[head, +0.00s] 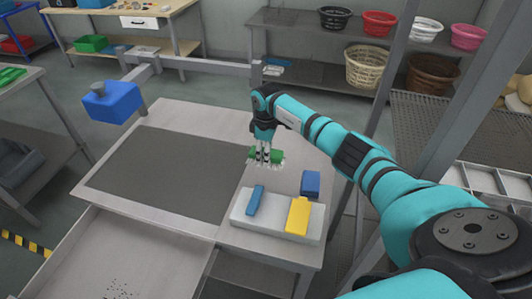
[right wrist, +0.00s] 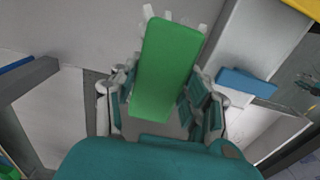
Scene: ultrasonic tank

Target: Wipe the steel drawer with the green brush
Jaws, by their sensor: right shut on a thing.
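The green brush (head: 251,154) with pale bristles is in my right gripper (head: 265,158), over the back right part of the steel table. In the right wrist view my right gripper (right wrist: 160,100) is shut on the green brush (right wrist: 168,65), its fingers on both sides of the green back, with pale bristle tips showing past its edges. The steel drawer (head: 150,262) is pulled open at the lower left, below the table top. Dark specks lie on its floor near the bottom edge of the picture. The brush is well away from the drawer. My left gripper is out of view.
A white tray (head: 242,232) with blue and yellow blocks stands at the table's front right; a blue block (head: 311,181) is near its back corner. A dark grey mat (head: 165,172) covers the table's middle. A blue box-shaped device (head: 112,101) juts over the back left.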

